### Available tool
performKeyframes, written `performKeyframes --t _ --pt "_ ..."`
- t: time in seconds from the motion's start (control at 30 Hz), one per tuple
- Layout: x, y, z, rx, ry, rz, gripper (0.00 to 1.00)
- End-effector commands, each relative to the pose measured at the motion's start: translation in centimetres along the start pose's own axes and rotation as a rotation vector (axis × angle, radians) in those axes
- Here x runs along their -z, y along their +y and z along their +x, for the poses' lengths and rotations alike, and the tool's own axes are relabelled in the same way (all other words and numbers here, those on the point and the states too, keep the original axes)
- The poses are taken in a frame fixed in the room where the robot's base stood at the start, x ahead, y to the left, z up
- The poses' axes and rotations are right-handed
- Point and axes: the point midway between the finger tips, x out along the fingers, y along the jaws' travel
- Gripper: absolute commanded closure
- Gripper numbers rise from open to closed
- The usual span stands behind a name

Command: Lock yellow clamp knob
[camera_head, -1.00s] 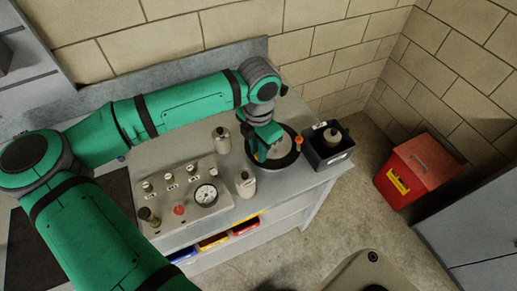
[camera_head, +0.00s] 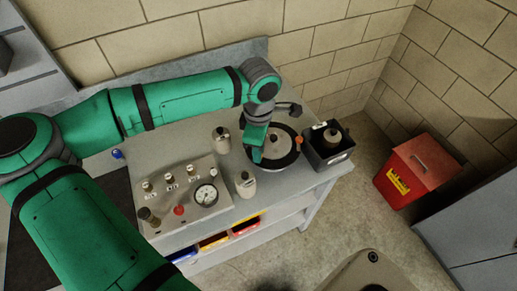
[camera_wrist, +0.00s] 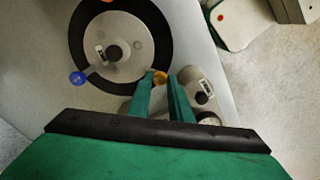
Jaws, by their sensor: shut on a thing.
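A round vessel with a black ring (camera_wrist: 83,42) and a grey lid (camera_wrist: 125,60) sits on the bench; its ring also shows in the head view (camera_head: 287,163). The yellow clamp knob (camera_wrist: 161,77) is at the ring's edge. My gripper (camera_wrist: 162,76) is shut on it, a finger on each side; my gripper also shows over the ring's near-left edge in the head view (camera_head: 257,160), where it hides the yellow knob. A blue knob (camera_wrist: 78,78) and an orange knob (camera_wrist: 108,1) sit elsewhere on the ring.
Grey bottles stand close by, one behind-left (camera_head: 221,141) and one in front (camera_head: 245,184). A gauge panel (camera_head: 188,212) is left. A dark bin (camera_head: 327,158) holding a bottle is right of the ring. A red box (camera_head: 417,170) stands on the floor.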

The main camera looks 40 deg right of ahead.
Motion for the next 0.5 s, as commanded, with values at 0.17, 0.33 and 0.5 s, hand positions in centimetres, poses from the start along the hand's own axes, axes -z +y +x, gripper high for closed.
performKeyframes --t 0.17,0.33,0.5 --pt "0.02 0.11 -0.11 -0.003 0.001 0.100 1.00" --pt "0.01 0.12 -0.12 -0.003 0.000 0.162 1.00" --pt "0.00 0.12 -0.12 -0.003 0.000 0.193 1.00"
